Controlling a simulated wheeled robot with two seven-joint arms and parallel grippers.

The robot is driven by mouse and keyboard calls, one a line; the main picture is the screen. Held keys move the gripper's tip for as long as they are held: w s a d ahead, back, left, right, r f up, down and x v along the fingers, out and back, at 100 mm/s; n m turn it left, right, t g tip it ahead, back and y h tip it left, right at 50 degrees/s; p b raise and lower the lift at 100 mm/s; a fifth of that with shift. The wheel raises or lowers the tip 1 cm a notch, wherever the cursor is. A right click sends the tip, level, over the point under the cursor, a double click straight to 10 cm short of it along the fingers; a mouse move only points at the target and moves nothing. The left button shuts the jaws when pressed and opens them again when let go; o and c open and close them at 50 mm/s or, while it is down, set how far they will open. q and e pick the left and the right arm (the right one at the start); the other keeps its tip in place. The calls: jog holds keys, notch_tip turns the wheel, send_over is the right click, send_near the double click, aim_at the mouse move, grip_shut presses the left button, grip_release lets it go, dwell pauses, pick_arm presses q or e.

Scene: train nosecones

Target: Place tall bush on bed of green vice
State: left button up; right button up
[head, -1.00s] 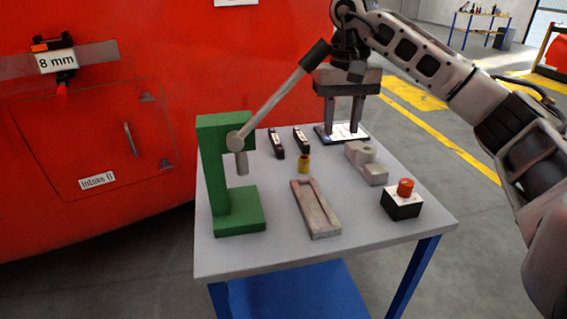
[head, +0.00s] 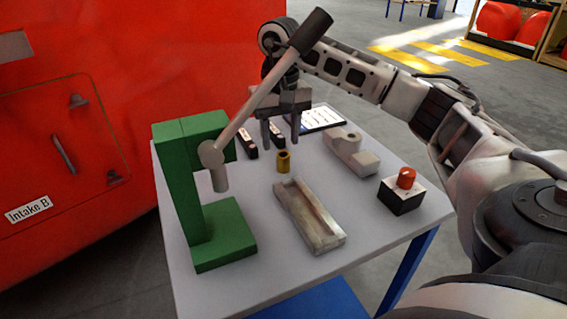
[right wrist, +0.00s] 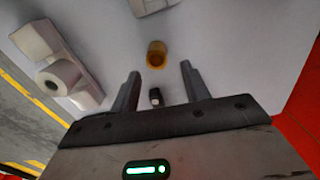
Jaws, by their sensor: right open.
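The bush (head: 283,161) is a small brass-yellow hollow cylinder standing upright on the grey table. It also shows in the right wrist view (right wrist: 156,54), just ahead of and between the fingertips. The green vice (head: 222,228) stands at the table's left, with a flat green bed, a column and a long grey lever slanting up to the right. Its bed is empty. My right gripper (head: 281,143) is open and points down, close behind and above the bush; the right wrist view shows its jaws (right wrist: 160,70) empty. My left gripper is out of view.
A shallow metal tray (head: 328,238) lies in front of the bush. A grey block with a round boss (head: 352,157) and a black box with a red button (head: 401,193) stand right. Black labelled pieces (head: 248,147) and a white sheet (head: 322,118) lie behind. The lever passes near my right gripper.

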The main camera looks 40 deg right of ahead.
aim_at(281, 155)
jog(key=shift+f, duration=2.75)
jog(key=c, duration=1)
